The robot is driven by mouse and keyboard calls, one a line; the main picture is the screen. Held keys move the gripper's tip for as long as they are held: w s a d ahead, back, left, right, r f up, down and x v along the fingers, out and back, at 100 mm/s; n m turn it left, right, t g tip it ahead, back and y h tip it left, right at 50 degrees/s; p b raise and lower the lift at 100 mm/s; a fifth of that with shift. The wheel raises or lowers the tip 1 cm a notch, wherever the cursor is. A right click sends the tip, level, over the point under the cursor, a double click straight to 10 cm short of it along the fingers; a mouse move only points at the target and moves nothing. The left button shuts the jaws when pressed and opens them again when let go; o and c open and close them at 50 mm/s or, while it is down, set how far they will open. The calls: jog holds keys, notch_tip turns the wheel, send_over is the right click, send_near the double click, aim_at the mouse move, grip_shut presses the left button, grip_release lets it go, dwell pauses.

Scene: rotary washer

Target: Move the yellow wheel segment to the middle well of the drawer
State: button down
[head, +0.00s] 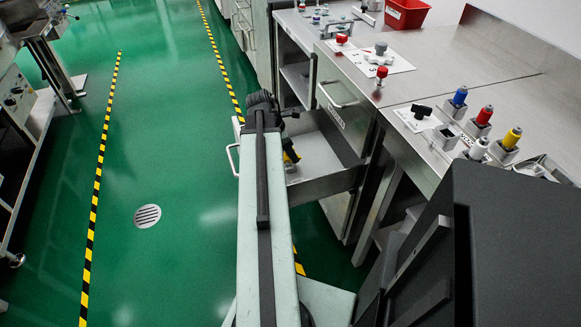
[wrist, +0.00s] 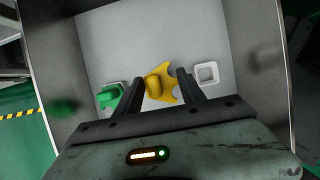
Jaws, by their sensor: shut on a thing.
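In the wrist view the yellow wheel segment (wrist: 155,88) is between the two dark fingers of my gripper (wrist: 160,79), which is shut on its raised grip. The segment is over the middle of the open drawer (wrist: 220,40). The middle well is hidden under it, so I cannot tell whether it is seated or just above. In the head view the drawer (head: 320,160) is pulled out, and a small patch of yellow shows beside my arm; my fingertips are hidden there.
A green segment (wrist: 109,95) sits at the left well, and an empty white-rimmed well (wrist: 207,73) is at the right. Drawer walls surround my gripper. The steel counter (head: 440,75) holds colored knobs and bottles. Green floor (head: 180,150) is clear to the left.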

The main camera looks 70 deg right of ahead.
notch_tip(320, 180, down, 4)
jog(key=b, duration=0.4)
jog(key=shift+r, duration=0.3)
jog(key=shift+f, duration=0.25)
jog(key=c, duration=0.7)
grip_release()
jog(key=shift+r, duration=0.1)
jog(key=p+v, duration=1.1)
jog(key=v, duration=0.1)
jog(key=shift+r+p, duration=0.15)
jog(key=shift+p, duration=0.15)
